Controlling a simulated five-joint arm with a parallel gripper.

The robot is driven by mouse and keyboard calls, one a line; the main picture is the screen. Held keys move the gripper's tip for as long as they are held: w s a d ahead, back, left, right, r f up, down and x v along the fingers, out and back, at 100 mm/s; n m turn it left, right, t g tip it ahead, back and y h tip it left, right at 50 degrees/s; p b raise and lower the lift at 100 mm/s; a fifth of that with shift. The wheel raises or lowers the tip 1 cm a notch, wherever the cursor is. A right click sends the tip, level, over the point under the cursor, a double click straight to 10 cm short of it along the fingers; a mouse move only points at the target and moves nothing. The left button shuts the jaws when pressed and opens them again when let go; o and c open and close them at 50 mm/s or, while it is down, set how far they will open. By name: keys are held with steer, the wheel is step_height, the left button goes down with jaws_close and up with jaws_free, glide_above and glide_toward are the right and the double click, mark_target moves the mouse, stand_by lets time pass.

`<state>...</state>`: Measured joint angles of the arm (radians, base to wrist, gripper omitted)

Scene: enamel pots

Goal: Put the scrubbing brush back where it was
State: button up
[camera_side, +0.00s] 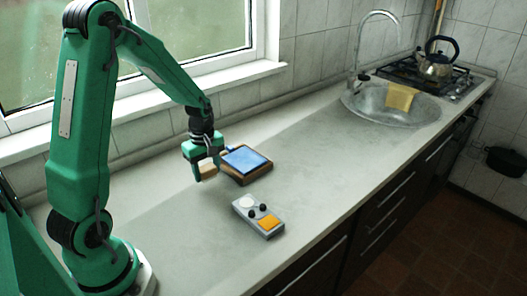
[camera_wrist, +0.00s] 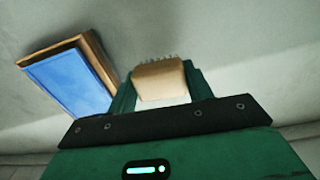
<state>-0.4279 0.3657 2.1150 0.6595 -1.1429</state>
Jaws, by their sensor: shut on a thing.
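My gripper (camera_side: 205,168) is shut on the scrubbing brush (camera_side: 207,171), a small tan wooden block. In the wrist view the brush (camera_wrist: 159,82) sits between the two green fingers of my gripper (camera_wrist: 160,86), with short bristles showing along its far edge. The gripper is close above the counter, just left of a wooden board with a blue top (camera_side: 246,161). The board also shows in the wrist view (camera_wrist: 68,80), left of the brush. I cannot tell whether the brush touches the counter.
A grey box with dark knobs and an orange patch (camera_side: 259,215) lies on the counter (camera_side: 320,150) in front of the board. A round sink (camera_side: 375,105) with a yellow cloth (camera_side: 400,97), and a kettle (camera_side: 437,64) on a hob, stand far right. The middle counter is clear.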

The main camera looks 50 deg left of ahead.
mark_target(208, 180)
steer(key=shift+f, duration=2)
steer(key=shift+f, duration=0.15)
steer(key=o, duration=0.9)
steer(key=shift+o, duration=0.2)
step_height(208, 180, up, 12)
steer(key=shift+r, duration=0.2)
